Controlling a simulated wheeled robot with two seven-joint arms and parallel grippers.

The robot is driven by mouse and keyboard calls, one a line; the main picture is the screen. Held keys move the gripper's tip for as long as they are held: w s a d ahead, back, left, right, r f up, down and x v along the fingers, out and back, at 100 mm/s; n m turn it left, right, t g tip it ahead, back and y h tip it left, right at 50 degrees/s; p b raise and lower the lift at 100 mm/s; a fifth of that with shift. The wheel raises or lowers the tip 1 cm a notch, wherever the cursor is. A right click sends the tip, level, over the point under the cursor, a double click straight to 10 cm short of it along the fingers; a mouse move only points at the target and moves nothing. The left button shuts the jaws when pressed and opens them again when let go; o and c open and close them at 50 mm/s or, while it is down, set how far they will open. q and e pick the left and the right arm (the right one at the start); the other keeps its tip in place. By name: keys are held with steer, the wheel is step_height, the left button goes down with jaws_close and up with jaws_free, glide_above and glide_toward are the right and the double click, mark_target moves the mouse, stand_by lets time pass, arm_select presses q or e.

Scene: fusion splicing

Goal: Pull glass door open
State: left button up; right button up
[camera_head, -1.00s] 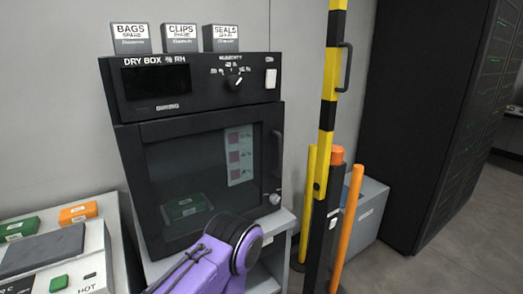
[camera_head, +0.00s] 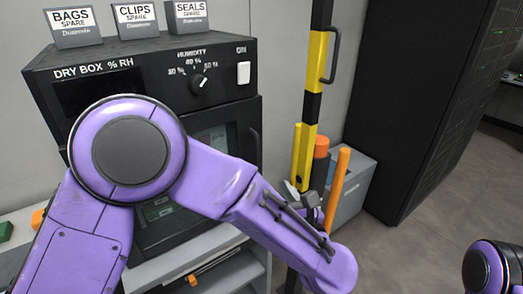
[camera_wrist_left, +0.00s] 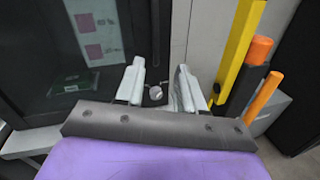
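The dry box (camera_head: 150,60) is a black cabinet at the left of the head view, with a glass door (camera_head: 216,137) that looks shut. The door's dark handle (camera_head: 256,145) is a vertical bar on its right side. In the left wrist view, the glass (camera_wrist_left: 60,50), a dark upright bar (camera_wrist_left: 156,40) and a small round silver knob (camera_wrist_left: 155,93) show. My left gripper (camera_wrist_left: 161,72) is open, its pale fingers either side of the knob in that view; contact cannot be told. In the head view my left arm covers much of the door. My right gripper is out of view.
A yellow-black post (camera_head: 317,60) and an orange pole (camera_head: 337,185) stand close to the right of the left gripper. A grey bin (camera_head: 355,190) is behind them. Spare boxes (camera_head: 135,20) sit on the dry box.

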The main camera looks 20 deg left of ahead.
mark_target(258, 158)
arm_select(q)
steer(key=w+a+n+p, duration=0.1)
steer(key=w+a, duration=0.1)
steer(key=w+a+r+n+p, duration=0.1)
steer(key=w, duration=0.1)
steer(key=w+a+r+p, duration=0.1)
steer(key=w+a, duration=0.1)
steer(key=shift+w+a+r+n+g+y+p, duration=0.1)
steer(key=shift+w+a+n+g+y+p, duration=0.05)
steer(key=shift+a+n+g+y+p, duration=0.2)
steer(key=shift+w+a, duration=0.35)
steer(key=shift+w, duration=0.05)
jaws_close()
